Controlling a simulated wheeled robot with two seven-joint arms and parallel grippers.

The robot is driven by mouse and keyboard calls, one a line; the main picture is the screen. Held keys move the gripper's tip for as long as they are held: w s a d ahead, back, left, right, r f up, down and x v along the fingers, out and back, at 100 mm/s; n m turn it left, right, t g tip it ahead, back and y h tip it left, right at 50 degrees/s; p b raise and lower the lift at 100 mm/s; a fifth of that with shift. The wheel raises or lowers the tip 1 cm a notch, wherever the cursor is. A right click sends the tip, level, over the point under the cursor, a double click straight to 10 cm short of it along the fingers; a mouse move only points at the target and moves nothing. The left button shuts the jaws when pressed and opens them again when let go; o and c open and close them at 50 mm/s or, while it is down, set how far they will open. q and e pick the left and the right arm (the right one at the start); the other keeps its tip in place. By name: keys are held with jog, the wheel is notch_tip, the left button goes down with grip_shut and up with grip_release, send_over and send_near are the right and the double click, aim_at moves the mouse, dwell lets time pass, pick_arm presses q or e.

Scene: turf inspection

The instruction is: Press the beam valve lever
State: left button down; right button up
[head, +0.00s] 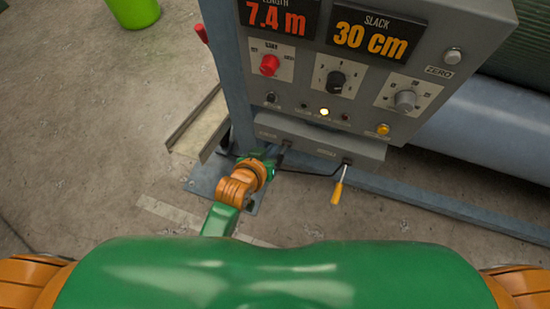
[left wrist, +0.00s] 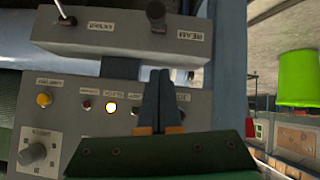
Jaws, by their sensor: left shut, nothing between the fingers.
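The grey lever box (head: 330,147) hangs under the control panel. In the left wrist view the box is upside down, and the beam lever's dark base (left wrist: 156,12) stands by the BEAM label. The beam lever's handle is cut off there by the top edge; in the head view my arm largely hides this lever. My left gripper (head: 280,154) is at the left end of the box. Its fingers (left wrist: 159,72) are shut and empty, below the beam lever base in the left wrist view. I cannot tell whether they touch the lever. My right gripper is out of view.
A second lever with a yellow handle (head: 338,193) hangs right of my left gripper. The control panel (head: 360,80) carries knobs and displays reading 7.4 m and 30 cm. A blue-grey post (head: 228,70) stands on the left. A green bucket (head: 134,10) is far off.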

aim_at(280, 158)
pick_arm(q)
jog(key=f, duration=0.3)
jog(key=d+f, duration=0.1)
jog(key=shift+w+f, duration=0.25)
jog(key=shift+f, duration=0.05)
jog(key=shift+s+f, duration=0.25)
jog(key=shift+w+f+b, duration=0.1)
jog(key=shift+b, duration=0.2)
